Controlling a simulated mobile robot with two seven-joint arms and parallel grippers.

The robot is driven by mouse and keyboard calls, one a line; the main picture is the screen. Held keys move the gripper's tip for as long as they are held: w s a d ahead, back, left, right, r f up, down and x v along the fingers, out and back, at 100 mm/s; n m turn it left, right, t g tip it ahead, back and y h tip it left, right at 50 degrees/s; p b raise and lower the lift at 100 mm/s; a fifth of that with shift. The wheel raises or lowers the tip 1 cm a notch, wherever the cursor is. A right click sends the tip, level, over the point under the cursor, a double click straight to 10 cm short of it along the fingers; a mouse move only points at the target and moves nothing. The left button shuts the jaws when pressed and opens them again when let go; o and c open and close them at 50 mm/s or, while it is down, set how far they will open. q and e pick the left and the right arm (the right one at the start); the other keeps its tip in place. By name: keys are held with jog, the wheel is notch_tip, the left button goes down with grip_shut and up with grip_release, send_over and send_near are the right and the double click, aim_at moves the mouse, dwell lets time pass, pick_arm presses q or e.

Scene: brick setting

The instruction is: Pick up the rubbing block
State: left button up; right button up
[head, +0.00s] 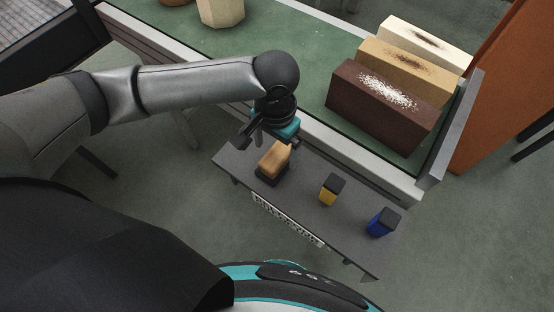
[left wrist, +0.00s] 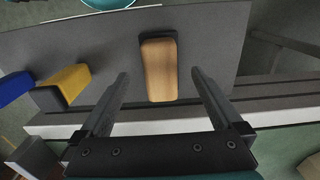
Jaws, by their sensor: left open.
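The rubbing block (head: 274,159) is a tan wooden block with a dark base, on the left part of a narrow grey shelf (head: 302,205). In the left wrist view the rubbing block (left wrist: 159,70) shows centred ahead, between the lines of the two fingers. My left gripper (head: 263,138) is open, just above and behind the block in the head view. Its two fingers also show in the left wrist view (left wrist: 160,78), apart, with nothing held. I cannot tell the exact gap between fingertips and block. My right gripper is not in view.
A yellow block with a black top (head: 330,190) and a blue one (head: 382,222) stand on the shelf to the right. Behind is a green-topped bench with a raised rim (head: 340,150), holding brown (head: 375,105), tan and cream blocks. An orange panel (head: 505,85) stands at right.

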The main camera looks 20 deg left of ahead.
aim_at(277, 154)
pick_arm(q)
jog(key=f, duration=0.1)
jog(key=f+b, duration=0.1)
jog(key=f, duration=0.1)
jog(key=f+b, duration=0.1)
jog(key=f, duration=0.1)
jog(key=shift+w+f, duration=0.2)
jog(key=shift+w, duration=0.1)
jog(key=shift+d, duration=0.1)
jog(key=shift+c, duration=0.4)
grip_shut()
notch_tip(277, 154, up, 20)
jog(key=p, duration=0.5)
jog(key=shift+p, duration=0.4)
jog(key=shift+r, duration=0.1)
